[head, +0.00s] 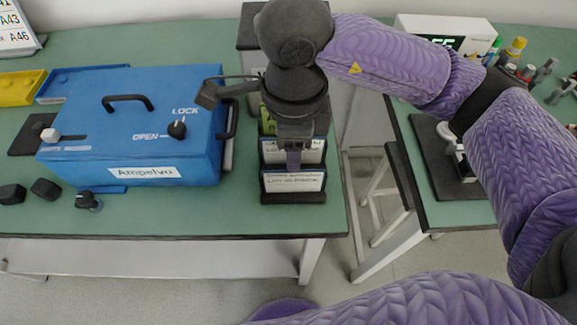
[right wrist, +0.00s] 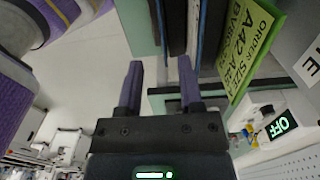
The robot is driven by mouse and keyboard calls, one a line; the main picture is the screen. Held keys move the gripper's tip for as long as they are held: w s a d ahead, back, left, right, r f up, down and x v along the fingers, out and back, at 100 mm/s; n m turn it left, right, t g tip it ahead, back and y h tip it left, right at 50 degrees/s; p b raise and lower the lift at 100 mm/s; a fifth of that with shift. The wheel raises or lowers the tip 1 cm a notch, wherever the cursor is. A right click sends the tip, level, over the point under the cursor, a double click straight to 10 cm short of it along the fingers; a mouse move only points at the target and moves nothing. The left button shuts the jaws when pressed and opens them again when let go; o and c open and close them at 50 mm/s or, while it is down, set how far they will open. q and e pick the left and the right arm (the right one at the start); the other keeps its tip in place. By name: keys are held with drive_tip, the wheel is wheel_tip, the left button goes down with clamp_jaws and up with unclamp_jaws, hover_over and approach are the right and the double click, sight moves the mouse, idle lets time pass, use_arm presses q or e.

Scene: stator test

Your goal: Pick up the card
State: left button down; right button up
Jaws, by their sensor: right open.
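A yellow-green card (head: 267,120) stands in the dark card holder (head: 293,198) on the green table, partly hidden behind my right arm in the head view. In the right wrist view the card (right wrist: 247,45) shows printed text with "ORDER SIZE", to the right of the fingers and apart from them. White cards (head: 293,182) with writing stand in the holder's front slots. My right gripper (head: 293,158) points down over the holder. In the right wrist view its two purple fingers (right wrist: 159,80) are apart with no card between them. My left gripper is in neither view.
A blue box (head: 150,100) labelled Ampelvo, with LOCK and OPEN marks, stands left of the holder. Dark knobs (head: 46,189) lie at the table's left. A white device with a display (head: 447,38) stands on the right-hand table. A floor gap separates the tables.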

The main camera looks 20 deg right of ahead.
sight(293, 182)
drive_tip(key=f+b, duration=0.2)
drive_tip(key=f, duration=0.4)
drive_tip(key=shift+w+f, duration=0.2)
drive_tip(key=shift+f, duration=0.2)
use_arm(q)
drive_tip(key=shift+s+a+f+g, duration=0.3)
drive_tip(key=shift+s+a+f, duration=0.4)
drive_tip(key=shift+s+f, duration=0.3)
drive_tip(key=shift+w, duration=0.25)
use_arm(e)
clamp_jaws()
